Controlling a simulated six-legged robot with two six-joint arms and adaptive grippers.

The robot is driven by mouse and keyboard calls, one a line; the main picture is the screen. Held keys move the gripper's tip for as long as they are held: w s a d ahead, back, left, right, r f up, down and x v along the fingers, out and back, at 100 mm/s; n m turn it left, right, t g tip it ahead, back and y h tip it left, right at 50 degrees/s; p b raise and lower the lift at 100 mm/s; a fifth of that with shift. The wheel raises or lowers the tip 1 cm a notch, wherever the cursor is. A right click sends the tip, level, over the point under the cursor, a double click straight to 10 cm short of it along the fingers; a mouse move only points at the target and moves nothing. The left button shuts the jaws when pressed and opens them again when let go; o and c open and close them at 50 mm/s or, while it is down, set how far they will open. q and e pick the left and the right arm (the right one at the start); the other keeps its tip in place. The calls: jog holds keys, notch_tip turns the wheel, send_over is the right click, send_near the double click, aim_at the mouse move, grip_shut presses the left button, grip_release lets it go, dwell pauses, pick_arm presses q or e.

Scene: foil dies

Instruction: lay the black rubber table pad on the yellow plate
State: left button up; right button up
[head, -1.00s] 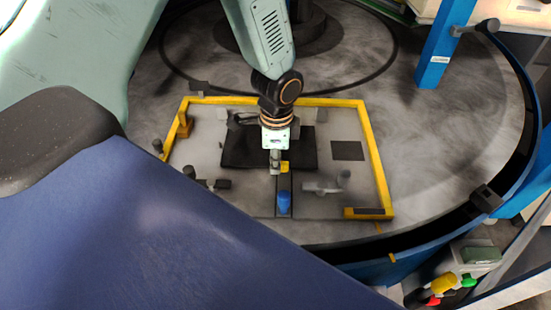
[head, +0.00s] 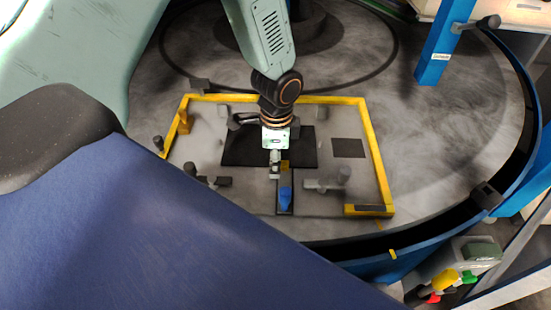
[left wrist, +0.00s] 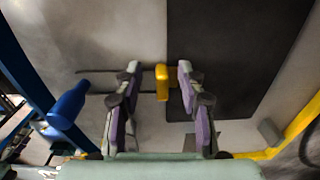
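A large flat black pad (head: 235,150) lies on the grey surface inside a yellow border (head: 372,150); I take it for the rubber pad. It also fills the upper right of the left wrist view (left wrist: 230,60). I cannot tell which part is the yellow plate. My left gripper (head: 278,166) hangs over the pad's near edge. In the left wrist view its fingers (left wrist: 160,70) stand apart. A small yellow piece (left wrist: 162,90) shows between them with gaps on both sides. My right gripper is not in view.
A blue knob-like part (head: 286,197) stands near the gripper, and also shows in the left wrist view (left wrist: 68,105). Several grey clamp-like parts surround the pad, one at right (head: 330,182). A small dark square (head: 347,148) lies right of the pad. A blue post (head: 440,50) stands at the back right.

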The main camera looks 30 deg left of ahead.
pick_arm(q)
jog(key=shift+w+r, duration=0.15)
notch_tip(320, 180, up, 12)
jog(key=shift+s+d, duration=0.15)
jog(key=shift+s, duration=0.05)
jog(key=shift+s+f, duration=0.2)
